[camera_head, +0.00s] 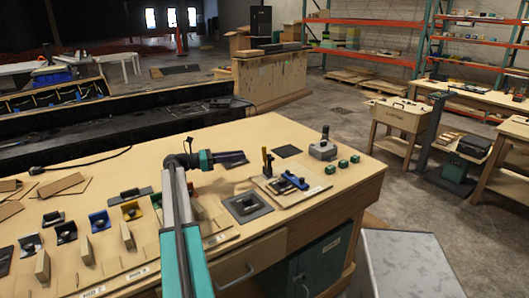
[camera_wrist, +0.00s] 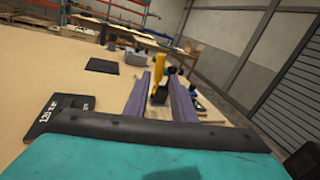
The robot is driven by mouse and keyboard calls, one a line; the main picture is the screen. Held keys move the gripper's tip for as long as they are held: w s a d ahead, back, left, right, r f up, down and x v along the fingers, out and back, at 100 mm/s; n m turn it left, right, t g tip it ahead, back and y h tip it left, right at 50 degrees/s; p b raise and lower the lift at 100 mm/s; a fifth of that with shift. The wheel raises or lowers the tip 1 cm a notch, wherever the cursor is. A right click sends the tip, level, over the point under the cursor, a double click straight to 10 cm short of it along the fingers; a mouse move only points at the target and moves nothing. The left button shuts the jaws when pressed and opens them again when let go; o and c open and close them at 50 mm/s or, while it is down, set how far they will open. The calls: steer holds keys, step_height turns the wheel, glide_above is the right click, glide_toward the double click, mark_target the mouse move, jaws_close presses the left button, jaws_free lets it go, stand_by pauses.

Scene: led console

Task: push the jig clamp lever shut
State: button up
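The jig (camera_head: 290,194) is a light board on the bench, right of my gripper in the head view. The clamp lever (camera_head: 267,160) is yellow with dark parts and stands roughly upright at the jig's left side. A blue part (camera_head: 295,181) lies on the board beside it. My gripper (camera_head: 243,157) points right, towards the lever, a short way left of it. In the wrist view my gripper (camera_wrist: 161,80) has its two purple fingers apart with nothing held. The yellow lever (camera_wrist: 159,76) shows between them, ahead; contact cannot be told. The fingers hide part of the jig.
A dark plate (camera_head: 248,206) lies in front of the jig, and another dark square (camera_head: 287,151) behind it. A grey box with a knob (camera_head: 323,150) and small green blocks (camera_head: 343,163) stand to the right. Coloured clips and wooden blocks line the left bench.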

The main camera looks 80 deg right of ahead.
mark_target(264, 151)
steer(key=p+x, duration=0.2)
steer(key=x, duration=0.9)
steer(key=shift+s+d, duration=0.1)
steer(key=shift+s, duration=0.15)
jaws_close()
